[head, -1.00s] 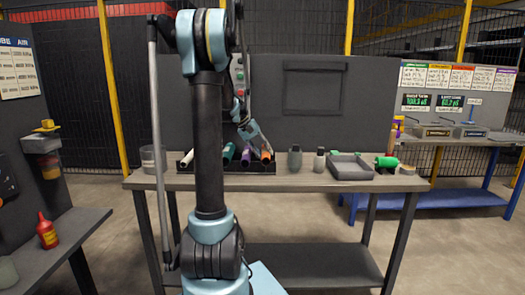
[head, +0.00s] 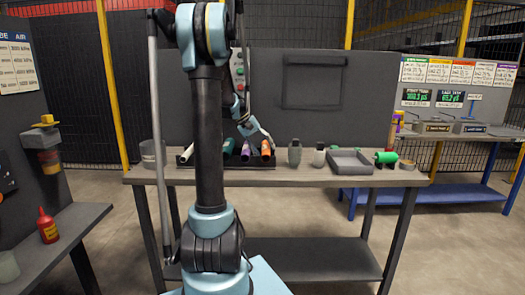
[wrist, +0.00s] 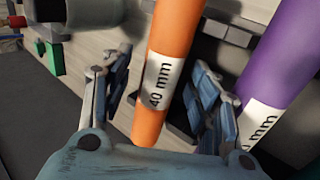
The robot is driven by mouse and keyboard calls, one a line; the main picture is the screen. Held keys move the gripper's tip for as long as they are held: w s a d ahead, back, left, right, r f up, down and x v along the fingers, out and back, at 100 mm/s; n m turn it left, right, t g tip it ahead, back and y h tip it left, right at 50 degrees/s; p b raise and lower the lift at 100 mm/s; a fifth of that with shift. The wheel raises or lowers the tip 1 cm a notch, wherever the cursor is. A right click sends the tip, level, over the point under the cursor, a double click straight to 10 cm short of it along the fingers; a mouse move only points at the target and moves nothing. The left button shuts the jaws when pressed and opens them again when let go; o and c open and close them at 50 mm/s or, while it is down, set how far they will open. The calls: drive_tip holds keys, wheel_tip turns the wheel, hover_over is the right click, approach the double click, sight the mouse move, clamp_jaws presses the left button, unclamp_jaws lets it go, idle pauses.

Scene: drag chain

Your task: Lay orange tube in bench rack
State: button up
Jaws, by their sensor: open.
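The orange tube (head: 266,150) lies tilted at the right end of the black bench rack (head: 222,162) on the workbench. In the wrist view the orange tube (wrist: 172,50), with a white "40 mm" label, runs between the two fingers of my gripper (wrist: 153,100). The fingers stand apart on either side of it, with gaps showing. My gripper (head: 262,135) is just above the tube in the head view, small and partly unclear. A purple tube (wrist: 275,70) lies close to the right finger. How the orange tube's lower end rests is partly hidden by my wrist.
The rack also holds a white tube (head: 187,153) and a teal tube (head: 229,148).

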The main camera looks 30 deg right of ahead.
drive_tip(key=v, duration=1.2)
idle(0.4)
